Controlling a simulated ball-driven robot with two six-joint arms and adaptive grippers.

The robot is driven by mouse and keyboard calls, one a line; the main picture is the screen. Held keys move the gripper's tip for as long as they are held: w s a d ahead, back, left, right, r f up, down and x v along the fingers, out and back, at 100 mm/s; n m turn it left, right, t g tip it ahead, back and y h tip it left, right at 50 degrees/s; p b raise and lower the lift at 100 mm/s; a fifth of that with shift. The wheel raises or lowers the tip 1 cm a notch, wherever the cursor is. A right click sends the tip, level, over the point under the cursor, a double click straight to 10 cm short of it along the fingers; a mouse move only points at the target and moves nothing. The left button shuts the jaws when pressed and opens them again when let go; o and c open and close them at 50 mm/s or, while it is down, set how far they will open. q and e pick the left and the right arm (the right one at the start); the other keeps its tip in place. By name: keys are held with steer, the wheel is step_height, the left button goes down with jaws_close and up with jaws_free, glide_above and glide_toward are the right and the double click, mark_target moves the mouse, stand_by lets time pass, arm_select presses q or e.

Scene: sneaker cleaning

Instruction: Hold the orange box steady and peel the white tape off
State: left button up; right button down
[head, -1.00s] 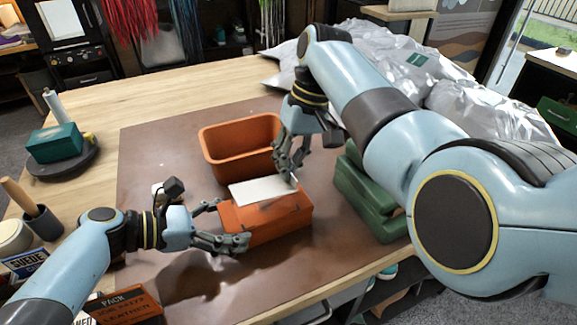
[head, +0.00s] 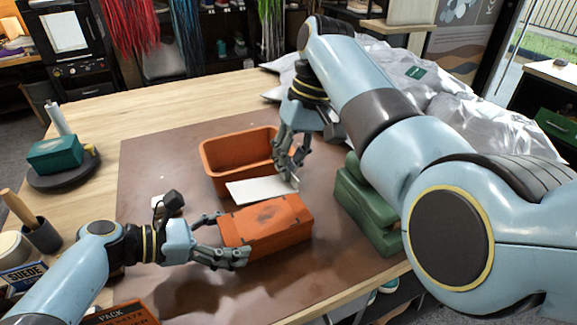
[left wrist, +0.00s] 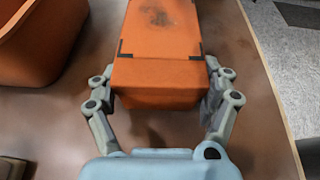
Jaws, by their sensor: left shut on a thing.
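The orange box (head: 268,228) lies on the brown mat, its top bare with a dark smudge. My left gripper (head: 228,240) is shut on its left end. In the left wrist view the orange box (left wrist: 163,50) sits between the fingers of my left gripper (left wrist: 160,95), with dark marks at its top corners. The white tape (head: 260,190) is a flat, stiff-looking strip above and behind the box's back edge, apart from the box top. My right gripper (head: 290,177) is shut on the tape's right end.
An open orange bin (head: 238,150) stands just behind the tape; it also shows in the left wrist view (left wrist: 42,40). A green block (head: 366,205) is right of the box. Silver bags (head: 465,110) lie at back right.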

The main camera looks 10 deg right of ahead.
steer(key=shift+r, duration=0.25)
steer(key=shift+a+r, duration=0.2)
steer(key=shift+r, duration=1.9)
arm_select(q)
steer(key=o, duration=1.2)
steer(key=v, duration=1.1)
steer(key=shift+w+a+r, duration=0.1)
steer(key=shift+w, duration=0.05)
arm_select(e)
steer(key=shift+s+f, duration=0.1)
steer(key=shift+d+f, duration=0.1)
arm_select(q)
steer(key=shift+w+a+r+m+t+y, duration=0.8)
steer(key=shift+w+a+m+y, duration=0.9)
steer(key=shift+w+a+m, duration=1.2)
steer(key=shift+w+a+r+m+t+y, duration=0.4)
steer(key=shift+w+a+r+m+y, duration=1.2)
steer(key=shift+a, duration=2.1)
steer(key=shift+w+a+r+m+t+y, duration=0.65)
steer(key=shift+w+a+m+y, duration=1.45)
steer(key=shift+a+m, duration=1.2)
